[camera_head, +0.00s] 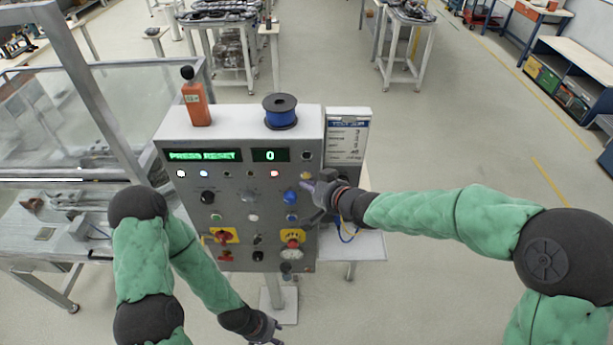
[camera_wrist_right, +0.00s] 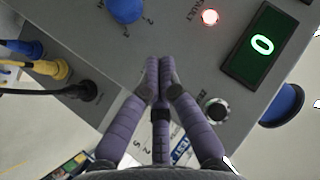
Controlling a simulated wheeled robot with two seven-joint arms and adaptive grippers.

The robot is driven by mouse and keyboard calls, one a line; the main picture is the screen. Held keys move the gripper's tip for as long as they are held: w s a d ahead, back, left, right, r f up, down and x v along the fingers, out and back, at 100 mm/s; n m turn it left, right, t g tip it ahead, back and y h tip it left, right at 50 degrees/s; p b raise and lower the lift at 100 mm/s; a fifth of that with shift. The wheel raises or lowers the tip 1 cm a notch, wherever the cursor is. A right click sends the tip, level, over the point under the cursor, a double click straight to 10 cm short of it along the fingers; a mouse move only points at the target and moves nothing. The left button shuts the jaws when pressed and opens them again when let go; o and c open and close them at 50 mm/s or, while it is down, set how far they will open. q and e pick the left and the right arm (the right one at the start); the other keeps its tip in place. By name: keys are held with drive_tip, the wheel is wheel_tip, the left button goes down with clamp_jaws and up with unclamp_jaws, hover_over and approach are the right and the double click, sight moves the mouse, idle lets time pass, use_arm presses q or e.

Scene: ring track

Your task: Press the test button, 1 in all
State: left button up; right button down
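The grey control panel (camera_head: 230,200) stands in front of me with several buttons, knobs and lamps. Its green display (camera_head: 204,156) reads "PRESS RESET"; the counter (camera_head: 270,155) reads 0, also in the right wrist view (camera_wrist_right: 261,45). I cannot make out which control is the test button. My right gripper (camera_head: 308,188) is by the panel's right side, near the blue knob (camera_head: 290,196). In the right wrist view its fingers (camera_wrist_right: 160,68) are together and empty, with a silver-rimmed dark button (camera_wrist_right: 215,110) to their right. My left gripper (camera_head: 270,334) hangs low before the panel; its fingers are unclear.
A red fault lamp (camera_wrist_right: 210,17) is lit. A blue spool (camera_head: 281,111) and an orange device (camera_head: 196,103) stand on the panel top. A card (camera_head: 347,135) stands at its right. Plugged cables (camera_wrist_right: 50,68) are on the panel's side. A glass-walled machine (camera_head: 90,115) is left.

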drive_tip(key=shift+w, duration=0.1)
idle(0.8)
drive_tip(key=shift+w+p, duration=0.35)
drive_tip(key=shift+p, duration=0.1)
drive_tip(key=shift+w+p, duration=0.3)
drive_tip(key=shift+w, duration=0.05)
idle(0.6)
drive_tip(key=shift+s, duration=0.15)
drive_tip(key=shift+s+b, duration=0.3)
drive_tip(key=shift+s, duration=0.35)
drive_tip(key=shift+s, duration=0.1)
drive_tip(key=shift+s+b, duration=0.95)
drive_tip(key=shift+s, duration=1.5)
